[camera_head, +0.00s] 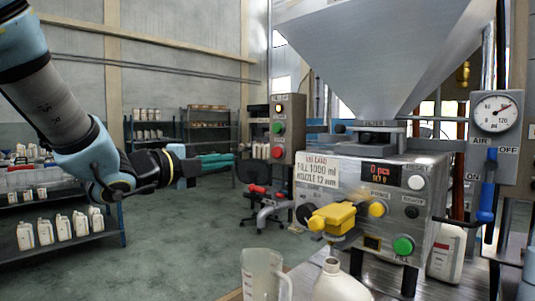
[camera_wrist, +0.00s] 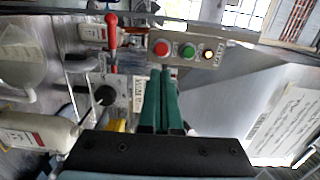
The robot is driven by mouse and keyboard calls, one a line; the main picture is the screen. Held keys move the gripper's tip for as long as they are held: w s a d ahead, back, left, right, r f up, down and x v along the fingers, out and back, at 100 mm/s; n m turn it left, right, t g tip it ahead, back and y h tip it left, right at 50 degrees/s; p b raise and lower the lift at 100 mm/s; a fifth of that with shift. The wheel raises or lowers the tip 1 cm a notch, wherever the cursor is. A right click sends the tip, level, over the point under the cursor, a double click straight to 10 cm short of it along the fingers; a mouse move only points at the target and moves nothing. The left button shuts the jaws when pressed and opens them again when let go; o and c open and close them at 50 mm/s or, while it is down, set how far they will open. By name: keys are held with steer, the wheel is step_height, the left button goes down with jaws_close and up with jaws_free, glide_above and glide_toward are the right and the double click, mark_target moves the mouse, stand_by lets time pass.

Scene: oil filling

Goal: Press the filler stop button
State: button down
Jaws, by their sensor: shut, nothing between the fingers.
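A grey control box (camera_head: 290,115) stands left of the filler, with a lamp on top, a green button (camera_head: 278,128) in the middle and a red button (camera_head: 277,152) at the bottom. In the wrist view the red button (camera_wrist: 162,48) is just beyond my fingertips, with the green button (camera_wrist: 187,52) and lit lamp (camera_wrist: 208,54) to its right. My gripper (camera_head: 234,160) has green fingers, shut and empty, pointing toward the box from the left. Its closed fingers also show in the wrist view (camera_wrist: 161,72). A gap shows between fingertips and box in the head view.
The filler body (camera_head: 335,185) carries a display, a yellow valve (camera_head: 335,218), white and black buttons and a green FILL button (camera_head: 403,245). A jug (camera_head: 262,275) and a white bottle (camera_head: 338,283) stand in front. A red-handled valve (camera_head: 266,191) lies below the box.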

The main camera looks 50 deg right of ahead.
steer(key=shift+s+d+r, duration=0.15)
steer(key=shift+s, duration=0.15)
steer(key=p, duration=0.6)
glide_toward(276, 152)
steer(key=d, duration=0.6)
steer(key=shift+w, duration=0.1)
steer(key=shift+d+p, duration=0.3)
steer(key=shift+d, duration=0.15)
